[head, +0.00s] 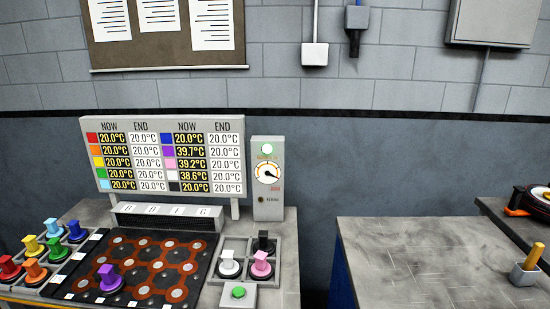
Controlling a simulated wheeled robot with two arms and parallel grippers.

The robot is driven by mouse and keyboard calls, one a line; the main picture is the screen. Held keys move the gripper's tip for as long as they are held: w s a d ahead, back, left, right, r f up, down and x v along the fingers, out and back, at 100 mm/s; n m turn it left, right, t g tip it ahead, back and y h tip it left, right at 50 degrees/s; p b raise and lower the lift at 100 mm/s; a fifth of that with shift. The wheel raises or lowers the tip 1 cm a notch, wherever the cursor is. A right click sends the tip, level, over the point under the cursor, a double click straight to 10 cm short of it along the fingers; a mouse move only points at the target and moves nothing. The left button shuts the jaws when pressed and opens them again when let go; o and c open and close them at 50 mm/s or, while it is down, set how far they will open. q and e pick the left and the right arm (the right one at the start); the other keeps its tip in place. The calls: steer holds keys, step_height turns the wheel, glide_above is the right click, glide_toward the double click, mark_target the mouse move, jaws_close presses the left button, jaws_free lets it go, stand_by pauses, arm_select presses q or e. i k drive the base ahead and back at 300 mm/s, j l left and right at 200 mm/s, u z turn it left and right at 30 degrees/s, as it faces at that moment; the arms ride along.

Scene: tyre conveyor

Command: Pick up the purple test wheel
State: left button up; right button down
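The purple test wheel (107,279) stands upright, with its block-shaped handle up, on the left front part of the dark plate (203,250) with reddish-brown patterning. Nothing covers its handle. Neither of my grippers shows in the head view. The board (163,158) behind reads 39.7°C beside purple in its NOW column; the END column reads 20.0°C.
Left of the plate sit several coloured wheels, including yellow (33,246) and orange (35,272). A rack on the right holds white (229,266), black (263,243) and pink (261,266) wheels. A green button (238,292) sits in front. The right table (420,260) is mostly clear.

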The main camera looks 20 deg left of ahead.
mark_target(111, 284)
steer(key=u, duration=1.25)
